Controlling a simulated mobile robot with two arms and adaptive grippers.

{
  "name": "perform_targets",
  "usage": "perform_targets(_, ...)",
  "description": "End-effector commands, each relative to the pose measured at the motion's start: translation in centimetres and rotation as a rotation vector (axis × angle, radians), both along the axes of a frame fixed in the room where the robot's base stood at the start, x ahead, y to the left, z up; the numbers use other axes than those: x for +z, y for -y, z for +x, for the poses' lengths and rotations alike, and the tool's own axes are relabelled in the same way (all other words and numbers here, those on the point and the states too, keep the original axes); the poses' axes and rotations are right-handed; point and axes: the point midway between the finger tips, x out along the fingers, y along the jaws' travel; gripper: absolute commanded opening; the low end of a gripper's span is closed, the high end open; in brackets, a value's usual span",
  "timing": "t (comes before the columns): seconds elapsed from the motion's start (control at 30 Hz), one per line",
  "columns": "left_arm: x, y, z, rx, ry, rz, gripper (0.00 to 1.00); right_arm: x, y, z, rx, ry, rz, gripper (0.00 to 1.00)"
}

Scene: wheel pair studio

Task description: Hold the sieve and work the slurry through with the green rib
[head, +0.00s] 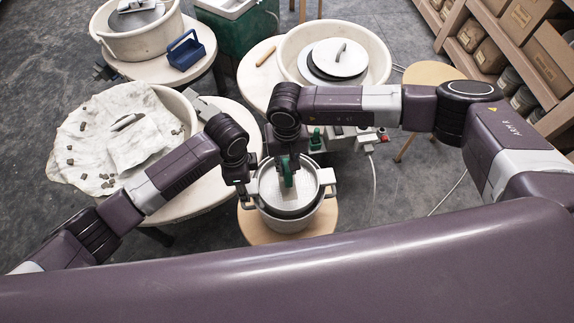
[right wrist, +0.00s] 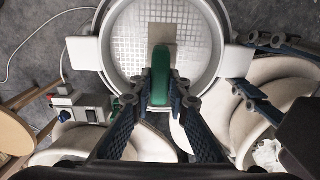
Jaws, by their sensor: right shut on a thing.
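The round sieve (head: 300,189) sits in a pale bucket (head: 290,226), with white grip tabs at its sides; its mesh also shows in the right wrist view (right wrist: 187,40). My right gripper (head: 288,172) is over the sieve, shut on the green rib (right wrist: 161,75), which is upright over the mesh. A grey-beige patch lies on the mesh by the rib's far end. My left gripper (head: 241,187) is at the sieve's left tab. In the right wrist view its fingers lie either side of that tab (right wrist: 237,61); whether they press on it is unclear.
The bucket stands on a small wooden stool (head: 257,233). A white table with a cloth (head: 90,140) is at left, and a large pale basin (head: 380,60) stands behind. A grey box with a red knob (head: 368,140) is close behind right. Shelves fill the far right.

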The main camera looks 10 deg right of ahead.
Motion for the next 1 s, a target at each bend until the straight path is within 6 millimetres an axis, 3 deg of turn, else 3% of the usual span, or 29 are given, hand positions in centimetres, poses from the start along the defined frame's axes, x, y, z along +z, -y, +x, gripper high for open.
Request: perform_targets(1.0, 0.0, 0.0, 0.0, 0.000, 0.001, -0.001, 0.12, -1.8, 0.0, 0.0, 0.000, 0.000, 0.001, 0.00)
